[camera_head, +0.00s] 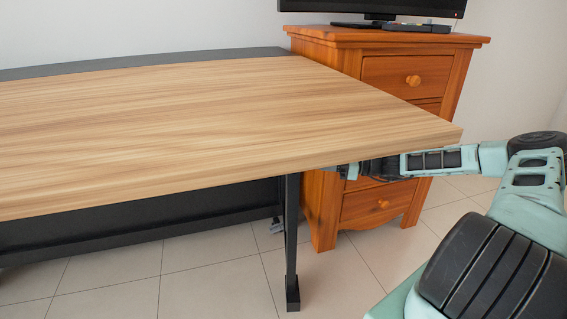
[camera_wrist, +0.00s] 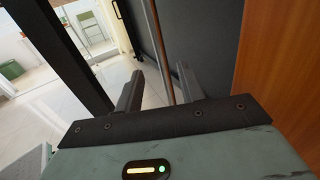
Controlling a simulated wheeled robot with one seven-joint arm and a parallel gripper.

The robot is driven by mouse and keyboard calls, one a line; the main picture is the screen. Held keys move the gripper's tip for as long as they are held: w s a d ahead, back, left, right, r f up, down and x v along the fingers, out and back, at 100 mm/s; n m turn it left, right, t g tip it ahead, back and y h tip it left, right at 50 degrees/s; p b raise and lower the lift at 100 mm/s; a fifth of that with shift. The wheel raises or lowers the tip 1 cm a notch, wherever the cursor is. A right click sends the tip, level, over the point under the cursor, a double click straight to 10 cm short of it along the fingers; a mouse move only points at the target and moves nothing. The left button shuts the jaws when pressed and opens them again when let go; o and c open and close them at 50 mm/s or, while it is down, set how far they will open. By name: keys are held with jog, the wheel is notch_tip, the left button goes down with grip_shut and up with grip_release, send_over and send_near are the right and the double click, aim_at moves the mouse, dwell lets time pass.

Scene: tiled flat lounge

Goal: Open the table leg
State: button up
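The table (camera_head: 200,125) has a light wood-grain top and a dark back edge. One black table leg (camera_head: 291,240) stands upright under its front right part, with a blocky foot on the floor. In the wrist view a thick black bar (camera_wrist: 62,60) slants across the left side; it looks like this leg. My gripper (camera_wrist: 160,75) is open, its two fingers apart. A thin brown strip and a dark panel (camera_wrist: 192,40) show beyond and between them; I cannot tell whether anything is touched. In the head view my gripper is mostly hidden under the tabletop's right edge, right of the leg.
An orange wooden drawer cabinet (camera_head: 330,205) stands close behind and right of the table; its side (camera_wrist: 270,60) fills the right of the wrist view. A screen (camera_head: 375,8) stands on it. A dark panel (camera_head: 140,215) runs under the table. Tiled floor (camera_head: 215,285) is clear in front.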

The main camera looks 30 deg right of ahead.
jog(key=b+x, duration=0.4)
jog(key=x, duration=0.7)
jog(key=shift+w, duration=0.25)
jog(key=shift+a, duration=0.15)
grip_shut()
